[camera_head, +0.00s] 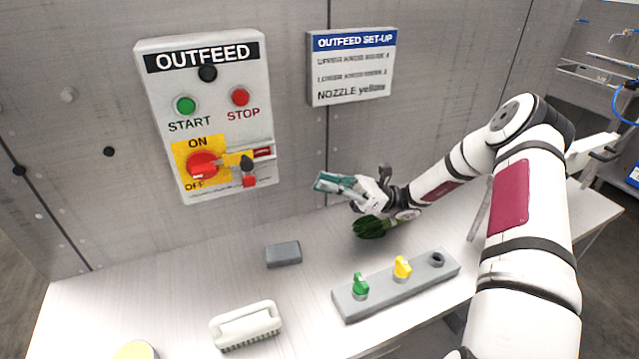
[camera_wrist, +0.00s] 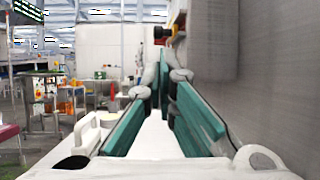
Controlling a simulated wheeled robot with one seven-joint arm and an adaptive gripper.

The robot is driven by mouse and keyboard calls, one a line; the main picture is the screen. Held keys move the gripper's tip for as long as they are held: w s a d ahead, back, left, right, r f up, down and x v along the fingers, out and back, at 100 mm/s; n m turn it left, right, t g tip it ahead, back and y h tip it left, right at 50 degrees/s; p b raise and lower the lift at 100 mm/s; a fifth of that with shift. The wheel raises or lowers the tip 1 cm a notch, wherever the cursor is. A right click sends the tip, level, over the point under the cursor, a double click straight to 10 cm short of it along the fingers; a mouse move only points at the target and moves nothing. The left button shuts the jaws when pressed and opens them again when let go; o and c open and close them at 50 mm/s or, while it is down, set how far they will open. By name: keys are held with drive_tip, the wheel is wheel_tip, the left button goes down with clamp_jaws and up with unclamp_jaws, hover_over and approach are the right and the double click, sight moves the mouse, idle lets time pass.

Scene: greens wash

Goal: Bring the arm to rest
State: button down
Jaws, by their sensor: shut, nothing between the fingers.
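My arm reaches in from the right over the white counter (camera_head: 190,255). My gripper (camera_head: 322,182) is shut and empty, held above the counter in front of the grey wall, pointing left. Its teal finger pads also show in the wrist view (camera_wrist: 161,72), converging ahead. The OUTFEED panel (camera_head: 215,75) is on the wall left of my gripper and apart from it. Its red rotary switch (camera_head: 203,165) sits on a yellow ON/OFF plate, with a red-and-black lever part (camera_head: 248,172) beside it.
A grey block (camera_head: 283,254), a white brush (camera_head: 246,325) and a grey knob bar (camera_head: 395,285) with green and yellow knobs are on the counter. A set-up sign (camera_head: 351,68) hangs above.

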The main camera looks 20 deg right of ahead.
drive_tip(key=shift+a, duration=0.1)
idle(0.3)
drive_tip(key=s+a+r+n+g+h, duration=0.5)
drive_tip(key=s+a+n+g+h, duration=0.2)
drive_tip(key=s+a+n+h, duration=0.35)
drive_tip(key=s+d+r+n+t+h, duration=0.3)
drive_tip(key=s+r+n+t+h, duration=0.1)
drive_tip(key=s+t+h, duration=0.1)
drive_tip(key=s+d+r+n+t+h, duration=0.3)
drive_tip(key=s+r+n+t+h, duration=0.1)
drive_tip(key=s+h, duration=0.4)
drive_tip(key=shift+s+t, duration=0.4)
drive_tip(key=shift+s, duration=0.65)
drive_tip(key=shift+r+n, duration=0.15)
drive_tip(key=shift+n, duration=0.1)
